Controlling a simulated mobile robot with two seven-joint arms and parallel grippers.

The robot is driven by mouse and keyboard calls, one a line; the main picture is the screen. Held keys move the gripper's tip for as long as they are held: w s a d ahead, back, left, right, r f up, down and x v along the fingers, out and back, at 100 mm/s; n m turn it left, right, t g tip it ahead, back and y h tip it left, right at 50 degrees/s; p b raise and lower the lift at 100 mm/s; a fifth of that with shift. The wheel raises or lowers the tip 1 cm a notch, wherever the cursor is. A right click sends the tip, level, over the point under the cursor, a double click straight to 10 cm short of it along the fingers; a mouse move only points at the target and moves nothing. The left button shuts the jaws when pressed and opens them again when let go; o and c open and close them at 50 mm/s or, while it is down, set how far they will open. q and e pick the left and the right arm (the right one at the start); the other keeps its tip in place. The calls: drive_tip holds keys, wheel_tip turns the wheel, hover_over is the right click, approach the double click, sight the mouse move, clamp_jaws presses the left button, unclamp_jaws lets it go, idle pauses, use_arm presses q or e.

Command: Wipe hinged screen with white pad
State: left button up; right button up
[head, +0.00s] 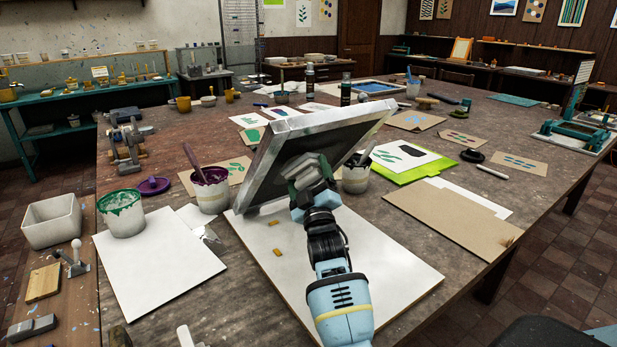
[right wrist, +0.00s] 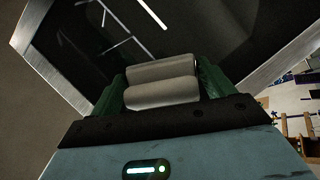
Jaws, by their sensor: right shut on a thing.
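The hinged screen (head: 285,150) is tilted up over a white board (head: 390,262) in the middle of the table. It has a pale frame and a dark panel, and its dark underside faces me. My right gripper (head: 308,182) is in front of this face, shut on the white pad (head: 300,166), which looks grey in the shade. In the right wrist view the pad (right wrist: 160,84) sits between the green fingers, with the screen's dark face (right wrist: 215,35) behind it. I cannot tell whether the pad touches the screen. My left gripper is not in view.
Paint pots stand on both sides of the screen, a purple one (head: 210,190) left and a white one (head: 356,179) right. A green-rimmed pot (head: 121,214) is farther left. Brown card (head: 450,218) lies at right. Two small tan pieces lie on the white board.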

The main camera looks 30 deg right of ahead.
drive_tip(key=shift+w+r, duration=0.25)
drive_tip(key=shift+w, duration=0.1)
idle(0.3)
drive_tip(key=shift+r, duration=0.1)
idle(0.5)
drive_tip(key=shift+d, duration=0.15)
drive_tip(key=shift+w+d, duration=0.1)
drive_tip(key=shift+d, duration=1.25)
drive_tip(key=shift+d, duration=0.1)
